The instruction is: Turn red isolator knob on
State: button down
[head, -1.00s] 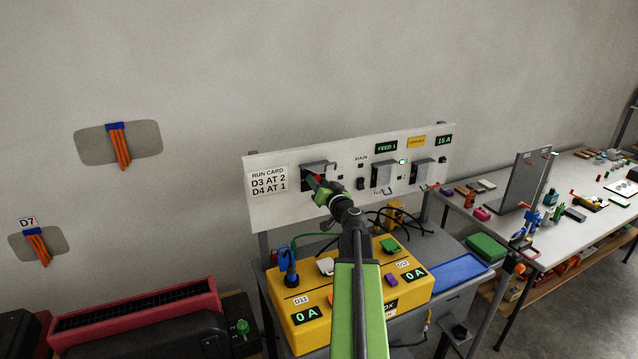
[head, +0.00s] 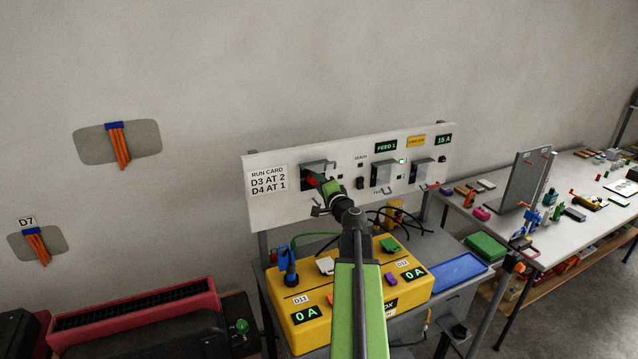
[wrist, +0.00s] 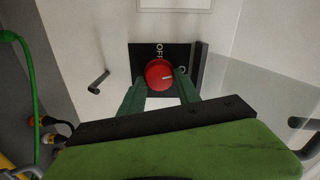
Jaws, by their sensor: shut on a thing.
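The red isolator knob (wrist: 158,73) sits on a black plate (wrist: 146,52) lettered OFF in the wrist view. A pale pointer mark on the knob faces right in that view. My gripper (wrist: 162,78) is shut on the knob, with one green finger on each side. In the head view my gripper (head: 327,188) reaches the left switch on the white panel (head: 280,207), and a bit of the red knob (head: 313,181) shows beyond it. The rest of the plate's lettering is partly hidden.
The panel also carries a FEED 1 display (head: 386,147), a 15 A display (head: 444,140) and a run card (head: 268,181). A yellow box (head: 300,339) reading 0 A stands below my arm. A cluttered bench (head: 480,211) is at the right.

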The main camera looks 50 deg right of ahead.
jog(key=shift+s+f+m, duration=0.1)
jog(key=shift+f+m, duration=0.05)
jog(key=shift+m, duration=1.15)
jog(key=c, duration=0.9)
grip_release()
jog(key=shift+o, duration=0.2)
